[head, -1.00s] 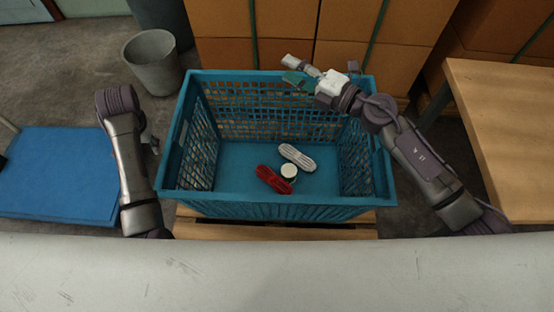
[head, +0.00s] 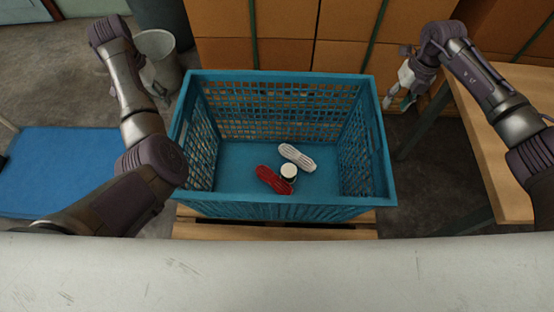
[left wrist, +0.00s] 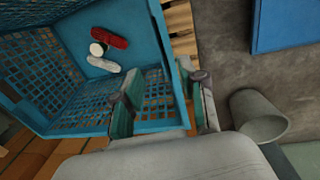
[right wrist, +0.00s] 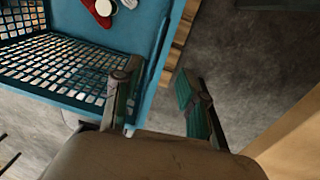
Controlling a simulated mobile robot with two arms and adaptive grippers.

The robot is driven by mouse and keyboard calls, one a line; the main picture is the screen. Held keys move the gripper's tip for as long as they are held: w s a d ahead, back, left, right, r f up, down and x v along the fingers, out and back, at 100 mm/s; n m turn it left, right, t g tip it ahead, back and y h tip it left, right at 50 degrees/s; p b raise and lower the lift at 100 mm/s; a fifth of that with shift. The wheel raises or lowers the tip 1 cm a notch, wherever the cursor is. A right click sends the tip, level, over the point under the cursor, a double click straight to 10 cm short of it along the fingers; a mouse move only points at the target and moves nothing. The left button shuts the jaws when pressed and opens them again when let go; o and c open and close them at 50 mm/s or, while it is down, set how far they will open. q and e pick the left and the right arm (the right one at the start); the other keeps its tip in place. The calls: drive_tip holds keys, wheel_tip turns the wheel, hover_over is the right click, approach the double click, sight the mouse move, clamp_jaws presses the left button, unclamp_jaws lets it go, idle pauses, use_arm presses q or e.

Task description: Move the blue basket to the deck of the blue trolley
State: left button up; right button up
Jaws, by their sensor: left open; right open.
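The blue basket (head: 280,211) stands upright on a wooden pallet, holding a red shoe-like item (head: 273,180), a white one (head: 297,157) and a small round white-topped item (head: 289,171). The blue trolley deck (head: 60,165) lies low at the left, bare where seen. My left gripper (head: 158,88), mostly hidden by its wrist, is beyond the basket's left side; the left wrist view shows its open fingers (left wrist: 165,88) with the rim showing between them. My right gripper (head: 398,90) is open and empty, right of the basket's far right corner; its fingers (right wrist: 158,92) show in the right wrist view.
Stacked cardboard boxes (head: 285,45) stand close behind the basket. A grey bin (head: 158,52) is at the back left and a wooden table (head: 505,150) at the right. Bare floor lies between basket and trolley. The pallet (head: 280,231) shows below the basket.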

sight(176, 127)
use_arm(q)
drive_tip(key=f, duration=0.4)
drive_tip(key=d+f, duration=0.1)
drive_tip(key=f, duration=0.8)
drive_tip(key=shift+d+f, duration=0.25)
drive_tip(key=shift+f, duration=0.1)
use_arm(e)
drive_tip(key=f, duration=0.4)
drive_tip(key=a+f, duration=0.1)
drive_tip(key=f, duration=0.8)
drive_tip(key=shift+a+f, duration=0.3)
use_arm(q)
clamp_jaws()
use_arm(e)
clamp_jaws()
use_arm(q)
drive_tip(key=shift+r, duration=0.15)
use_arm(e)
drive_tip(key=shift+w+r, duration=0.1)
